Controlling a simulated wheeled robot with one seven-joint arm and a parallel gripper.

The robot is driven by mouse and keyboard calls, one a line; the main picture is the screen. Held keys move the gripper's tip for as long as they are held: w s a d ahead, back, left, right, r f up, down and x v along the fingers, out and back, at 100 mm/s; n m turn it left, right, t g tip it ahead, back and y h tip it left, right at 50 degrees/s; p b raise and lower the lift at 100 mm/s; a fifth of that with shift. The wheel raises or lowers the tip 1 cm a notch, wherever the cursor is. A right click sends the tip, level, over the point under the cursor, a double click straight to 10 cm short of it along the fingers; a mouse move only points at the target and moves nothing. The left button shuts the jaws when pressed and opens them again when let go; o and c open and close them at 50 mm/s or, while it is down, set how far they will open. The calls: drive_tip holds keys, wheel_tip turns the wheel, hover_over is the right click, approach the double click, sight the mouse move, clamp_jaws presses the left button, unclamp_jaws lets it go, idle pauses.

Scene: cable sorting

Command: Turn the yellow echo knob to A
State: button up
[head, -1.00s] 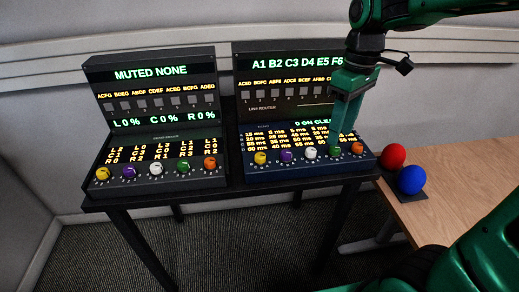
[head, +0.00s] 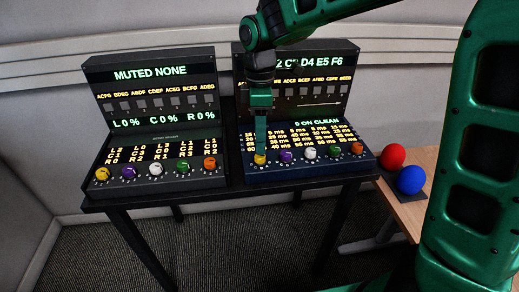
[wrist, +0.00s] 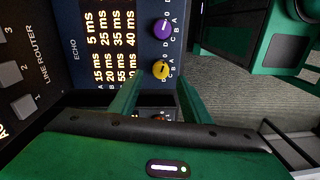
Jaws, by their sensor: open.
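The yellow echo knob (head: 260,159) is at the left end of the knob row on the right console (head: 310,176). My gripper (head: 260,148) points down over this knob, with its fingertips at or just above it. In the wrist view the yellow knob (wrist: 161,70) shows in line with the gap between the two green fingers of my gripper (wrist: 159,88). The fingers are apart and hold nothing. Small letters including A, B, C and D show beside the knob. I cannot tell surely which letter its dark mark points to, or whether the fingers touch it.
The purple knob (wrist: 162,29) is the closest neighbour, with white (head: 310,152), green (head: 335,151) and orange (head: 357,148) knobs further right. The left console (head: 152,186) stands close by. A red ball (head: 392,156) and a blue ball (head: 411,179) are at the right.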

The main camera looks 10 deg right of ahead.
sight(260, 158)
drive_tip(key=shift+s+f, duration=0.15)
drive_tip(key=shift+f, duration=2.2)
drive_tip(key=c, duration=1)
